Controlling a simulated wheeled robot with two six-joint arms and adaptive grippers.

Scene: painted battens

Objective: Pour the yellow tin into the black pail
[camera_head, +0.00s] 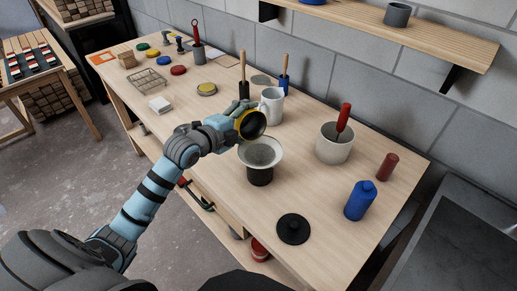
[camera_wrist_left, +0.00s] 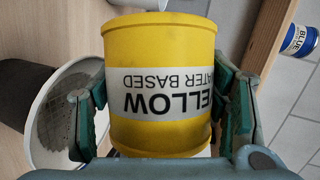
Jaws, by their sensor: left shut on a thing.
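My left gripper (camera_head: 238,112) is shut on the yellow tin (camera_head: 243,125). The tin is tipped well over, its dark open mouth facing the camera, above the back left of the black pail (camera_head: 260,177). A pale strainer (camera_head: 262,152) with a mesh sits on top of the pail and hides its mouth. In the left wrist view the yellow tin (camera_wrist_left: 160,45) is between the green finger pads of the gripper (camera_wrist_left: 157,112), its label upside down. The strainer (camera_wrist_left: 75,110) shows left of it. I see no paint stream. My right gripper is not in view.
A black lid (camera_head: 293,229) lies in front of the pail. A white mug (camera_head: 271,105) stands close behind the tin. A pale pot (camera_head: 334,146) with a red-handled tool, a blue bottle (camera_head: 360,200) and a red can (camera_head: 387,167) stand to the right.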

